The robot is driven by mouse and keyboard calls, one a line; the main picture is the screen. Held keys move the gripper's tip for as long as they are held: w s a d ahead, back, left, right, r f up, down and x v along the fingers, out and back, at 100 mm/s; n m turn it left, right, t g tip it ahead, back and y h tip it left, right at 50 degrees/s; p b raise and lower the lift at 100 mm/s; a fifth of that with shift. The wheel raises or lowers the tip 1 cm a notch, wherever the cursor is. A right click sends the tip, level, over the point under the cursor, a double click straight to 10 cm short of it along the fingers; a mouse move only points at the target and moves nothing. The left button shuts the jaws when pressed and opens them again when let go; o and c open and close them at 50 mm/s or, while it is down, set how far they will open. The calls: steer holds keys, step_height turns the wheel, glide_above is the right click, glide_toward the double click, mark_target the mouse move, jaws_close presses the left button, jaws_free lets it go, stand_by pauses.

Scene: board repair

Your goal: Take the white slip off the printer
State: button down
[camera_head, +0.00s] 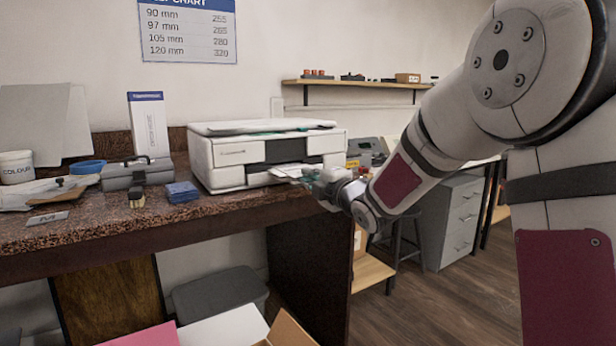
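The white printer (228,157) stands on the speckled counter, with its lid slightly raised at the top. A white slip (293,169) lies at the printer's front output slot, at its right side. My gripper (310,176) is at the outer end of the slip, in front of the printer's right part. The fingers are small and partly hidden, so I cannot tell whether they are open or shut, or whether they touch the slip.
A grey box (138,173), a blue cloth stack (182,192) and a small brush-like item (136,197) sit left of the printer. The counter (100,224) ends at its front edge. An open carton (288,331) and a grey bin (218,292) are below.

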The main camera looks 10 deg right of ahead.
step_height(320, 180, up, 2)
steer(key=shift+r+p, duration=0.25)
steer(key=shift+p, duration=0.3)
steer(key=shift+s, duration=0.1)
steer(key=s+d+r, duration=0.2)
steer(key=s, duration=0.4)
steer(key=s+d+r+p, duration=0.1)
steer(key=s+r, duration=0.2)
steer(key=s, duration=0.4)
steer(key=shift+s+d, duration=0.2)
steer(key=shift+d, duration=0.15)
